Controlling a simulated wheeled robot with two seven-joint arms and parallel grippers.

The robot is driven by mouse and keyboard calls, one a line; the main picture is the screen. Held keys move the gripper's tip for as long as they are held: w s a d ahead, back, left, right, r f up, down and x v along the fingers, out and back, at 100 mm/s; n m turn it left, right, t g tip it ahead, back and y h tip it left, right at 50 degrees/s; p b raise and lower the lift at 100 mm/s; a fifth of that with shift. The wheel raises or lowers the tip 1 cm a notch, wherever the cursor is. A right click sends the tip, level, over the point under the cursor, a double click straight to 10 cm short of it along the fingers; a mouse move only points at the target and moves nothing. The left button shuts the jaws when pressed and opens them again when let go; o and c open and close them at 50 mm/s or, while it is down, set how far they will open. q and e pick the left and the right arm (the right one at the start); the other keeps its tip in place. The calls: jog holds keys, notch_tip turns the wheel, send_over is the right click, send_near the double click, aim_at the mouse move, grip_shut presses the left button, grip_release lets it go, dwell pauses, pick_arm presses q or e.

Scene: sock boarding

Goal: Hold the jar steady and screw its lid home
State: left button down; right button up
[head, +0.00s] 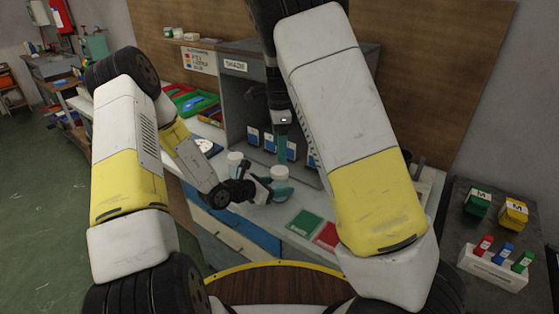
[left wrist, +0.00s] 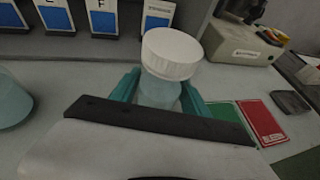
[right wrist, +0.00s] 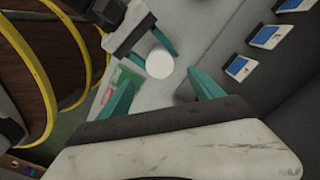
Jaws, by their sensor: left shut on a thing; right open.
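A pale translucent jar (left wrist: 158,93) stands upright on the bench with a white ribbed lid (left wrist: 172,53) on its mouth. How tightly the lid sits cannot be told. The lid also shows in the head view (head: 280,172) and in the right wrist view (right wrist: 159,65). My left gripper (head: 279,187) is shut on the jar body, a teal finger on each side, below the lid. My right gripper (head: 283,155) points down above the lid. Its teal fingers are spread apart in the right wrist view (right wrist: 163,88), with the lid showing between and beyond them.
A second jar (head: 235,160) stands left of the held one. Green (head: 304,223) and red (head: 328,236) mats lie at the front right. A grey cabinet (head: 238,95) with blue-and-white cards stands close behind. Coloured trays (head: 196,102) sit at the back left.

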aim_at(272, 187)
notch_tip(272, 187, up, 4)
jog(key=shift+r, duration=0.1)
pick_arm(q)
jog(key=shift+c, duration=2.3)
grip_release()
jog(key=v, duration=0.7)
jog(key=shift+s+a+r, duration=0.1)
jog(key=shift+s+a, duration=0.15)
jog(key=shift+a, duration=0.05)
